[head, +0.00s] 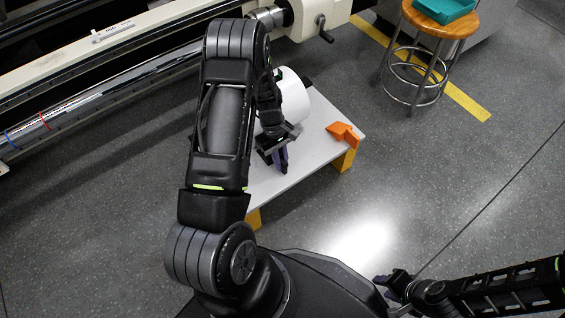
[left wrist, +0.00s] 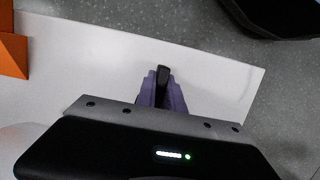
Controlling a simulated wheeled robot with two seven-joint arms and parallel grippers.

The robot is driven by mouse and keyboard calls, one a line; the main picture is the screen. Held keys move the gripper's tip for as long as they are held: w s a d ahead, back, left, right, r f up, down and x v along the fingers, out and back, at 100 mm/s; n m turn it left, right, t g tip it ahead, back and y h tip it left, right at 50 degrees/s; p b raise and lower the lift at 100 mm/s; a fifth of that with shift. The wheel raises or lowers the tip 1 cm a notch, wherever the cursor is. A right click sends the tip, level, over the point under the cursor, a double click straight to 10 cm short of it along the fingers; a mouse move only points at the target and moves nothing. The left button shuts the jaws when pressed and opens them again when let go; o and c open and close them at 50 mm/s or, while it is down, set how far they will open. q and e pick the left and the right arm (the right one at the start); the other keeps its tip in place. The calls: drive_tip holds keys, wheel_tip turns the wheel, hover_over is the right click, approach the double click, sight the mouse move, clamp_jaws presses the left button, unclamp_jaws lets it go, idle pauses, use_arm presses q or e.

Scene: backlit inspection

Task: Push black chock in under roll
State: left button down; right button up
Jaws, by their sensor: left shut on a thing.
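My left gripper (head: 281,160) reaches down to a white low table beside the white roll (head: 293,97). Its purple fingers are shut on the black chock (left wrist: 162,76), which shows as a narrow dark piece between them in the left wrist view. Most of the chock is hidden by the fingers, and I cannot tell whether it touches the table. The roll lies on the table behind the gripper, partly hidden by my left arm. My right gripper (head: 394,286) is at the bottom right, away from the table; its jaw opening is unclear.
An orange angular piece (head: 343,134) lies on the white table (head: 317,150) right of the roll; orange supports show underneath. A dark piece (head: 307,82) is at the roll's far side. A wooden-topped stool (head: 441,20) with a teal tray stands back right. A long machine fills the upper left.

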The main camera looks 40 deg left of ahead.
use_arm(q)
drive_tip(key=shift+w+a, duration=0.2)
drive_tip(key=shift+a, duration=0.45)
drive_tip(key=c, duration=1.4)
unclamp_jaws()
drive_tip(key=shift+o, duration=0.2)
drive_tip(key=shift+r, duration=0.25)
drive_tip(key=p+v, duration=0.2)
drive_tip(key=v, duration=0.5)
drive_tip(key=shift+r, duration=0.15)
